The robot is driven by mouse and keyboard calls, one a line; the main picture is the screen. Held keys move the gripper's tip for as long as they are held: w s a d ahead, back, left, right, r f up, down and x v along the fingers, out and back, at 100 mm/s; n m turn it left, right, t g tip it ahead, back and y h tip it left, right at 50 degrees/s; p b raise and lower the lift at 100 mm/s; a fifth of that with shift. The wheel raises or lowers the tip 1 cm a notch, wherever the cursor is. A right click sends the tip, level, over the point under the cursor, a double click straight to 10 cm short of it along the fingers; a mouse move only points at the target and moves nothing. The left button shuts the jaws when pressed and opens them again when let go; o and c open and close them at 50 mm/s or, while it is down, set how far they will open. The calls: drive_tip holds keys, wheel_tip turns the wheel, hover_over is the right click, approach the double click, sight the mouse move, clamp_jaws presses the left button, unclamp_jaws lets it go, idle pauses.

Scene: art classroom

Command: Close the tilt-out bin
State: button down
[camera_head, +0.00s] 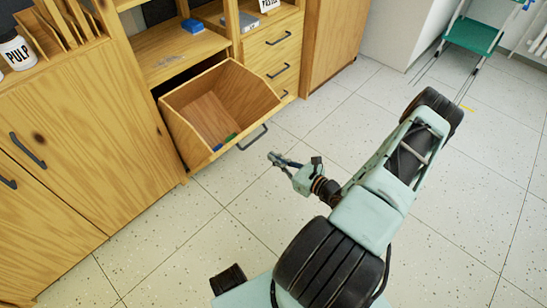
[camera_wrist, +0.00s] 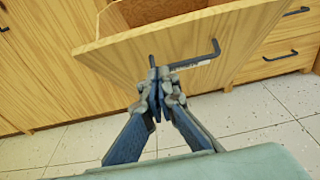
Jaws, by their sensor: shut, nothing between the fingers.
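The wooden tilt-out bin (camera_head: 222,105) hangs tilted open from the cabinet in the head view, its top leaning out over the floor. A blue and a green item lie inside it. Its dark bar handle (camera_head: 253,138) is on the front panel. In the wrist view the bin's front panel (camera_wrist: 190,42) fills the upper middle, with the handle (camera_wrist: 196,62) just beyond the fingertips. My gripper (camera_head: 272,157) is shut and empty, in front of the bin and to the right of the handle. It also shows in the wrist view (camera_wrist: 158,76). Whether the fingers touch the handle is unclear.
Drawers (camera_head: 272,50) stand right of the bin, and a closed cabinet door (camera_head: 75,150) is at left. A blue box (camera_head: 192,25) sits on the shelf above. A green step stool (camera_head: 473,35) stands far right. The tiled floor around my arm is clear.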

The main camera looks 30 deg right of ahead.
drive_tip(key=w+a+r+b, duration=0.1)
drive_tip(key=w+a+b, duration=0.1)
drive_tip(key=w, duration=0.7)
drive_tip(key=shift+w+a, duration=0.25)
drive_tip(key=shift+a, duration=0.5)
drive_tip(key=shift+r, duration=0.15)
